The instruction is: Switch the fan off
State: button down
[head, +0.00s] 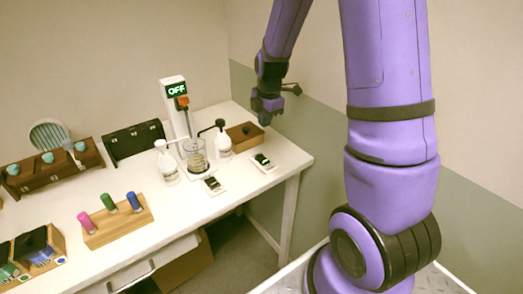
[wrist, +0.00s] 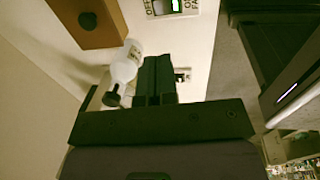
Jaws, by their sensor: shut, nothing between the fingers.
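A small white switch plate with a dark rocker (head: 262,161) lies near the table's right edge. My gripper (head: 266,118) is shut and empty, raised above the table's back right, apart from both switches. In the wrist view its dark fingers (wrist: 156,78) are together. A round ribbed disc (head: 48,133) may be the fan.
A white tower (head: 175,92) has a green OFF display. White bottles (head: 167,163) (head: 223,142) and a glass beaker (head: 196,158) stand before it. A wooden block with a black knob (head: 243,138) sits near my gripper. A rack with coloured vials (head: 118,228) stands in front.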

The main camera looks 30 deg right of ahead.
aim_at(263, 159)
jog(key=f, duration=0.4)
jog(key=w+f, duration=0.1)
jog(key=f, duration=0.4)
jog(key=w+f, duration=0.1)
jog(key=f, duration=0.4)
jog(key=shift+a, duration=0.1)
jog(key=shift+f, duration=0.1)
jog(key=shift+s, duration=0.75)
jog(key=shift+r, duration=0.2)
jog(key=shift+r, duration=0.2)
notch_tip(263, 159, up, 13)
jog(key=s, duration=0.2)
jog(key=shift+r, duration=0.2)
